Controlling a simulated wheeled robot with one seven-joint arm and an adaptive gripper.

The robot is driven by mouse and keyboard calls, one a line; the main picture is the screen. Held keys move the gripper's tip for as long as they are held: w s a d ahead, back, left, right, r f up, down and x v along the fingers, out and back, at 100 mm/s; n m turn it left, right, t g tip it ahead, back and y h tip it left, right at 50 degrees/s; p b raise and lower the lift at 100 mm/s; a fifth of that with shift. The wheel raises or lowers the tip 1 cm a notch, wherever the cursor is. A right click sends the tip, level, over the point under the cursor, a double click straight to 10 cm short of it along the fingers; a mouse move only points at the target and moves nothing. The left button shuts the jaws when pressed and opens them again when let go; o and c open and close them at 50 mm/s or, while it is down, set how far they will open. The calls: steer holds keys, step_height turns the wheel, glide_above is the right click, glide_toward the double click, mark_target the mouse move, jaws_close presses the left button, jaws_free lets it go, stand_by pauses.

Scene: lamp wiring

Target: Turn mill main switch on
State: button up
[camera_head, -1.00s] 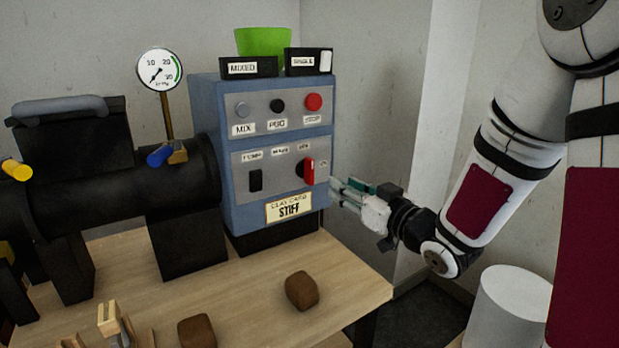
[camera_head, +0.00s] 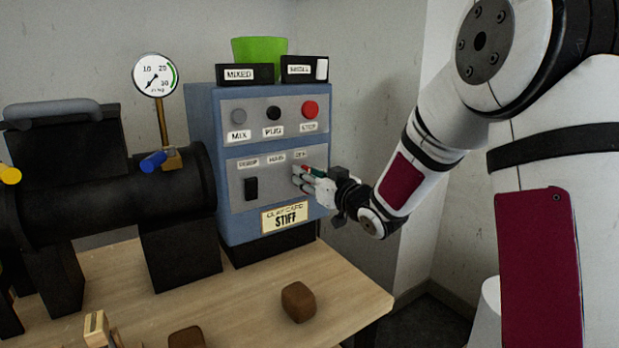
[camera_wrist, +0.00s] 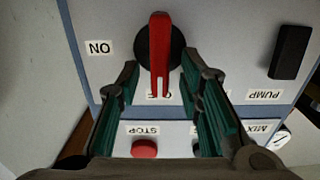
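The mill main switch is a red rotary handle (camera_wrist: 159,45) on a round black base in the wrist view. Its handle lies along the gripper's direction, with its slotted end over the OFF label; the ON label (camera_wrist: 100,47) is to its left in this view. My gripper (camera_wrist: 158,82) is open, its green-padded fingers on either side of the handle's end, apart from it as far as I can see. In the head view my gripper (camera_head: 302,176) is at the lower panel of the blue control box (camera_head: 204,150) and hides most of the switch.
A black pump switch (camera_head: 251,188) is beside the main switch on the same panel. Above are a red stop button (camera_head: 310,108), a black pug button (camera_head: 273,112) and a grey mix button (camera_head: 239,116). Brown clay blocks lie on the wooden table (camera_head: 240,297).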

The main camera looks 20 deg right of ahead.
jaws_close()
steer(key=shift+d+m, duration=0.1)
steer(key=shift+m, duration=0.2)
steer(key=m+p, duration=0.4)
steer(key=m, duration=0.1)
steer(key=d+f+m+p, duration=0.1)
steer(key=m+p, duration=0.3)
steer(key=m, duration=0.2)
steer(key=m+p, duration=0.4)
steer(key=m, duration=0.2)
steer(key=shift+w+d+f+p, duration=0.25)
steer(key=shift+d+f+p, duration=0.05)
steer(key=shift+f+p, duration=0.1)
steer(key=shift+m, duration=0.3)
jaws_free()
